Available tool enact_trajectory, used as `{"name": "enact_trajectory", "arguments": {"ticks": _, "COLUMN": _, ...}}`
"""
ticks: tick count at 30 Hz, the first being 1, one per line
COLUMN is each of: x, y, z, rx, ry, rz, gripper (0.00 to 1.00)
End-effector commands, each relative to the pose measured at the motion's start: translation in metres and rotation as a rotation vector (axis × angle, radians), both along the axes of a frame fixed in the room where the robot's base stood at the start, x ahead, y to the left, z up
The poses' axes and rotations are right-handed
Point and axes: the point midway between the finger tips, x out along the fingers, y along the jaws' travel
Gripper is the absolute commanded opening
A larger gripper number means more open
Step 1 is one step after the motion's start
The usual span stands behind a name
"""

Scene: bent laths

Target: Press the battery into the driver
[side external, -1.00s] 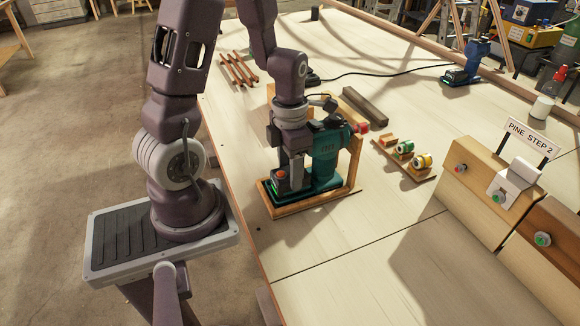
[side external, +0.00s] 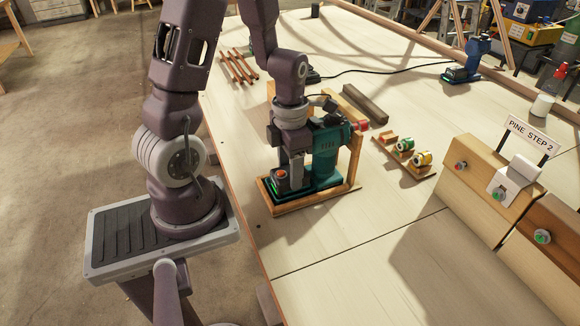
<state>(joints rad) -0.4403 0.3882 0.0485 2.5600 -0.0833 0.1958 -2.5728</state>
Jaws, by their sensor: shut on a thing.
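The teal driver (side external: 326,152) stands upright in a wooden cradle (side external: 300,205) on the bench. The battery (side external: 282,183) is a dark block with a round orange-red button on top and a green glow low on its side. It sits at the left of the driver's foot, low in the cradle. My gripper (side external: 293,178) points down from above and is shut on the battery. The fingers hide part of the battery and of the driver behind it. I cannot tell whether the battery is fully seated.
A small rack of coloured parts (side external: 407,158) stands right of the cradle, with a dark bar (side external: 364,104) behind. Wooden blocks with buttons and a "PINE STEP 2" sign (side external: 531,137) stand at right. A blue tool (side external: 470,60) stands at the back. The front bench is clear.

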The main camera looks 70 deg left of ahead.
Motion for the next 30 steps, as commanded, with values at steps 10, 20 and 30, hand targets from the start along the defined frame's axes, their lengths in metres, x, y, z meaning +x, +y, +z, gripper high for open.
{"name": "enact_trajectory", "arguments": {"ticks": 10, "x": 0.0, "y": 0.0, "z": -0.004, "rx": 0.001, "ry": 0.0, "rz": 0.001, "gripper": 0.0}}
{"name": "enact_trajectory", "arguments": {"ticks": 20, "x": 0.0, "y": 0.0, "z": -0.004, "rx": 0.001, "ry": 0.0, "rz": 0.001, "gripper": 0.78}}
{"name": "enact_trajectory", "arguments": {"ticks": 30, "x": 0.001, "y": 0.001, "z": 0.017, "rx": 0.004, "ry": -0.003, "rz": -0.001, "gripper": 0.78}}
